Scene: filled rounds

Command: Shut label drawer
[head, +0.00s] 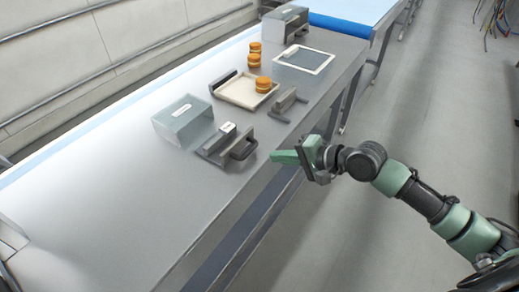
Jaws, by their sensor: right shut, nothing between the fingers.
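A grey-green box (180,124) with a small white label on top stands on the metal table. A dark drawer (212,153) sticks out from its front, with a white item in it and a dark loop handle (244,150) at its outer end. The drawer looks pulled out. My right gripper (273,157) is shut and empty. It comes in from the right at the table's front edge, a little right of the handle, and appears apart from it. My left gripper is not in view.
A pale tray (238,95) holds orange rounds (264,85); more rounds (254,55) are stacked behind it. A grey handled device (288,104) stands near the front edge. A white-framed panel (304,60) and another box (286,22) are farther back. The table's near left is clear.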

